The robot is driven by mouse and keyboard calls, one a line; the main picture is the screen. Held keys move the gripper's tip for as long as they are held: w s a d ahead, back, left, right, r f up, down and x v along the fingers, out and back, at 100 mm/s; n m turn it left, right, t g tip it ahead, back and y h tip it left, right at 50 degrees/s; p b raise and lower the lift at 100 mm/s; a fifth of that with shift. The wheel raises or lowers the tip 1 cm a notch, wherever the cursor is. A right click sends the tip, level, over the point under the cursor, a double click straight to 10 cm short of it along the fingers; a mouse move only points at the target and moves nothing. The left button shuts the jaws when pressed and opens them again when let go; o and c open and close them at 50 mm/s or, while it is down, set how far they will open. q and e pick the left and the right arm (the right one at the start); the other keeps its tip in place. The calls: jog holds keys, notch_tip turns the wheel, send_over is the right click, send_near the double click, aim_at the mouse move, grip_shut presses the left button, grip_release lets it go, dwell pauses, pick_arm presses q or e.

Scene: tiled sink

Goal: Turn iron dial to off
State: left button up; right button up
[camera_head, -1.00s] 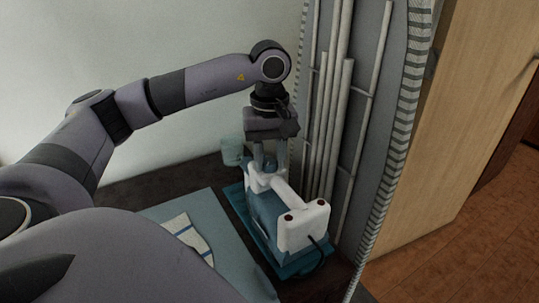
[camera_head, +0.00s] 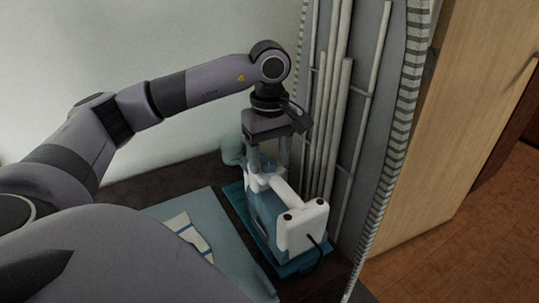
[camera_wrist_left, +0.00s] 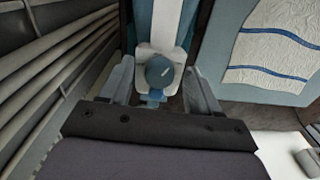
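The iron (camera_head: 301,226) is white and teal and stands on a teal base (camera_head: 291,267) beside the ironing board. Its round blue dial (camera_wrist_left: 160,71) shows in the left wrist view, with a short white mark pointing up and to the right. My left gripper (camera_head: 267,166) points down over the front part of the iron. In the left wrist view its fingers (camera_wrist_left: 160,88) are wide apart, one on each side of the dial, with gaps between them and it. My right gripper is in neither view.
A grey ironing board (camera_head: 387,110) and pale pipes (camera_head: 343,115) stand upright close to the right of the iron. A folded white cloth with blue stripes (camera_head: 187,232) lies on a teal surface (camera_head: 222,231) to the left. A pale teal cup (camera_head: 232,151) stands behind.

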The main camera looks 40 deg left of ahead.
aim_at(269, 162)
pick_arm(q)
notch_tip(269, 162, up, 7)
jog(key=shift+r+p, duration=0.15)
jog(key=shift+p, duration=0.2)
dwell(0.7)
